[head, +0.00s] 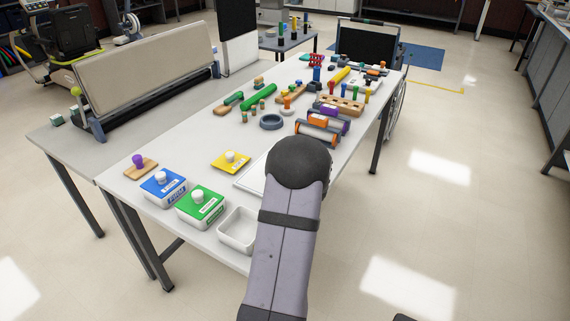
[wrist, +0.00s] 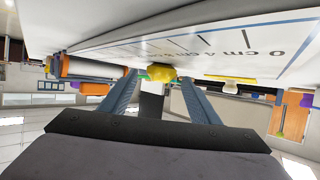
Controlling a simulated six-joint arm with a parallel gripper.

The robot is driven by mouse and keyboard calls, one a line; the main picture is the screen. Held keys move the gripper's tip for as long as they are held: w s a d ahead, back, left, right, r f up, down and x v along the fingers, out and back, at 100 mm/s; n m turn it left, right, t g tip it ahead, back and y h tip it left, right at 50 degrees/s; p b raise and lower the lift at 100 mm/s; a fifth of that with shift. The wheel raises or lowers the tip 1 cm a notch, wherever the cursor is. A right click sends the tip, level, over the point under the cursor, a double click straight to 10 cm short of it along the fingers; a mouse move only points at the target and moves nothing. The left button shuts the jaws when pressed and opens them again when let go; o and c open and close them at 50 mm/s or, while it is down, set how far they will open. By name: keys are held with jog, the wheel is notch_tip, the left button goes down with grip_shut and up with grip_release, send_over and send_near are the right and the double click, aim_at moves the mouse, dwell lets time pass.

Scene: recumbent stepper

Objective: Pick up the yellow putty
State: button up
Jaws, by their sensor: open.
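A small yellow lump, the yellow putty (wrist: 161,73), shows in the upside-down wrist view on a white measuring mat (wrist: 225,50). My gripper (wrist: 158,76) is open, with one finger on each side of the putty in the picture. I cannot tell whether the fingers reach around it or touch it. In the head view my arm's dark rounded link hides the gripper and the putty. Only the left part of the white mat (head: 250,183) shows there.
A yellow lid with a white knob (head: 231,162), a blue box (head: 163,187), a green-lidded box (head: 200,207) and an empty white tray (head: 237,230) are left of my arm. Rollers (head: 318,130), a grey ring (head: 271,122) and pegs crowd the table beyond.

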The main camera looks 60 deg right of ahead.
jog(key=shift+w+d+f, duration=0.2)
jog(key=shift+w+d, duration=0.15)
jog(key=shift+w, duration=0.05)
jog(key=shift+c, duration=0.7)
jog(key=c, duration=1)
jog(key=shift+c, duration=0.2)
jog(key=shift+r, duration=0.15)
notch_tip(320, 180, up, 10)
jog(key=p, duration=0.2)
